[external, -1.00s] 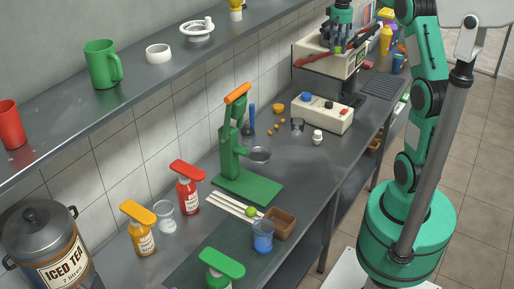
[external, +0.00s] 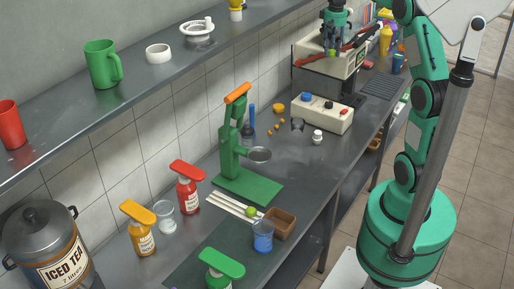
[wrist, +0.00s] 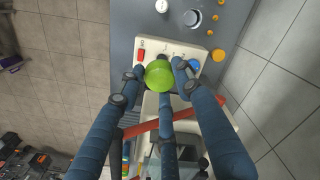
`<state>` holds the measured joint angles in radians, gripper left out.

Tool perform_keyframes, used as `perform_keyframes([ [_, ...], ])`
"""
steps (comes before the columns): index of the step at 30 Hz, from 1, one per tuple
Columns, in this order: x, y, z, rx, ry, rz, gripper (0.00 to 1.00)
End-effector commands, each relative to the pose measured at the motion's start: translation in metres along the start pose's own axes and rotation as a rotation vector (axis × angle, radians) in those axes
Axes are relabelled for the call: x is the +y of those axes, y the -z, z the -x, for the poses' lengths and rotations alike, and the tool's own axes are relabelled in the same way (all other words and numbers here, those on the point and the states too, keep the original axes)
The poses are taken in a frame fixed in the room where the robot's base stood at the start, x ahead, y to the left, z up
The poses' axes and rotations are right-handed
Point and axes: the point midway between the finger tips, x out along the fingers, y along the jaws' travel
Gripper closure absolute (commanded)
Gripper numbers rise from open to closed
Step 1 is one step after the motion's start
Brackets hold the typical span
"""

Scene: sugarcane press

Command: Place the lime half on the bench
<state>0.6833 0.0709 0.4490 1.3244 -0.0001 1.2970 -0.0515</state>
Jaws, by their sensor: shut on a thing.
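The lime half (wrist: 158,75) is bright green and sits between my gripper's fingertips in the wrist view. My gripper (wrist: 160,72) has dark blue fingers and is shut on it. In the external view my gripper (external: 332,48) is at the upper middle, in front of the cane press, with the lime half (external: 331,53) a small green spot below the fingers. It is held in the air above the bench (external: 300,185), a long dark grey top. Another green, lime-like fruit (external: 251,211) lies on the bench by white sticks.
A cream control box (external: 322,113) with knobs is on the bench below my gripper. The cream press (external: 312,70) with a red bar stands behind. A green hand press (external: 240,160) and a small white jar (external: 317,137) are nearer. Bare bench lies right of the hand press.

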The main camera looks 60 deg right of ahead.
Motion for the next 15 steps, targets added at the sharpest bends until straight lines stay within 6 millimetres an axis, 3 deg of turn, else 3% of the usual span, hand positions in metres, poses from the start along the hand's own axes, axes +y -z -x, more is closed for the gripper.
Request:
perform_keyframes([
  [15, -0.147, -0.042, -0.061, -0.002, 0.0, 0.335, 0.87],
])
